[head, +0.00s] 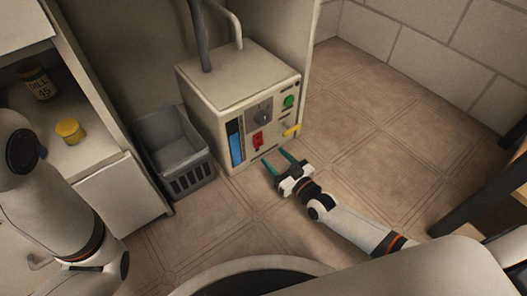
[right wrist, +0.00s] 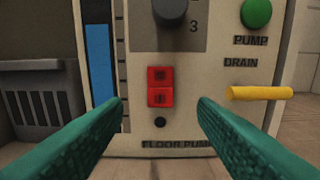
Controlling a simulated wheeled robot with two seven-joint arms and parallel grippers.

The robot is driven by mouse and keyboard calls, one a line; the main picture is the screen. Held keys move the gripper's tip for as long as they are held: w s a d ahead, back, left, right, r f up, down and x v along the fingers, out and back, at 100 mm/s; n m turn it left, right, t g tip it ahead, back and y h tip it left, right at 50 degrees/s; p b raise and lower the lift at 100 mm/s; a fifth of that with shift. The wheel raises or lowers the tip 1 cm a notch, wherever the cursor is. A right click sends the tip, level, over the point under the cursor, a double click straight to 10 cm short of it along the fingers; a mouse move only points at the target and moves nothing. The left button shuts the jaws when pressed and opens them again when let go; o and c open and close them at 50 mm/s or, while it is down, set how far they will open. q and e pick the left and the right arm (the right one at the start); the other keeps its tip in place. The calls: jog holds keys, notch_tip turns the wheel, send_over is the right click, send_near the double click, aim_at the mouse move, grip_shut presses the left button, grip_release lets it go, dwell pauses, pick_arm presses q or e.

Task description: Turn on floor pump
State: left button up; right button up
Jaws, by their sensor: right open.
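The floor pump (head: 215,88) is a cream box on the floor against the wall, with its control panel facing me. A red two-part switch (head: 258,139) sits low in the middle of the panel; in the right wrist view the red switch (right wrist: 160,87) is centred above the words "FLOOR PUMP". My right gripper (head: 279,163) is open and empty, just in front of the panel. In the right wrist view its green fingers (right wrist: 160,105) lie either side of the switch, apart from it. My left arm shows at the left, but its gripper is out of view.
The panel also has a dark knob (right wrist: 170,10), a green button (right wrist: 257,13) marked "PUMP", a yellow drain lever (right wrist: 261,93) and a blue gauge (right wrist: 100,65). A grey basket (head: 170,150) stands left of the pump. Tiled floor at the right is clear.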

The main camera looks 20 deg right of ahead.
aim_at(259, 143)
jog(key=b+x, duration=0.3)
jog(key=x, duration=0.2)
jog(key=shift+w+a+f, duration=0.15)
jog(key=shift+w, duration=0.2)
jog(key=shift+w+a, duration=0.1)
jog(key=shift+w, duration=0.3)
jog(key=c, duration=1)
jog(key=shift+f+t, duration=0.1)
jog(key=shift+t, duration=0.5)
jog(key=shift+f+t+y, duration=0.15)
jog(key=shift+t+y, duration=0.35)
jog(key=shift+t, duration=0.3)
jog(key=o, duration=1)
